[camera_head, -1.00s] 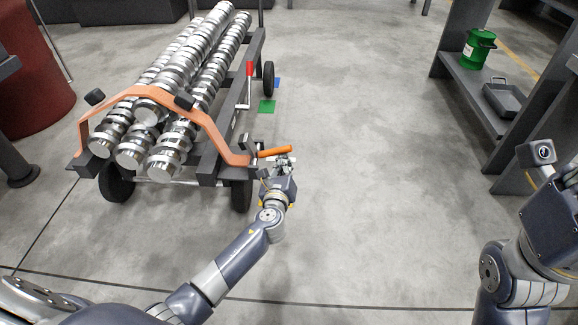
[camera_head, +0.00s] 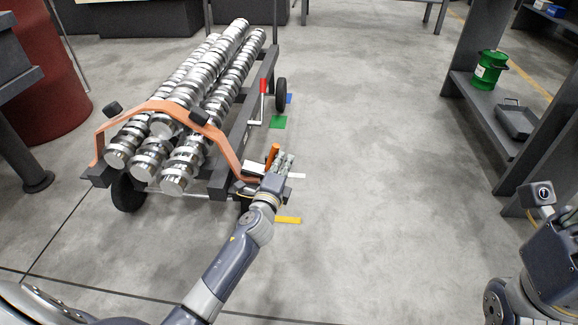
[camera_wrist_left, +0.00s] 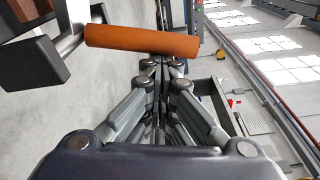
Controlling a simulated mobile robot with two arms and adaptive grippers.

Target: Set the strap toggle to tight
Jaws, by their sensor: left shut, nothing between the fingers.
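The strap toggle's orange handle (camera_head: 272,157) stands up steeply at the right end of the orange strap (camera_head: 162,106), by the cart's front right corner. In the left wrist view the handle (camera_wrist_left: 142,41) lies across the picture just beyond my fingertips. My left gripper (camera_head: 285,161) is shut and empty, close beside the handle on its right. I cannot tell whether they touch. The strap passes over silver lobed shafts (camera_head: 190,110) on the cart.
A red-handled lever (camera_head: 263,88) stands on the cart's right side. A shelf with a green can (camera_head: 488,70) and a dark tray (camera_head: 515,120) stands right. The middle floor is clear.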

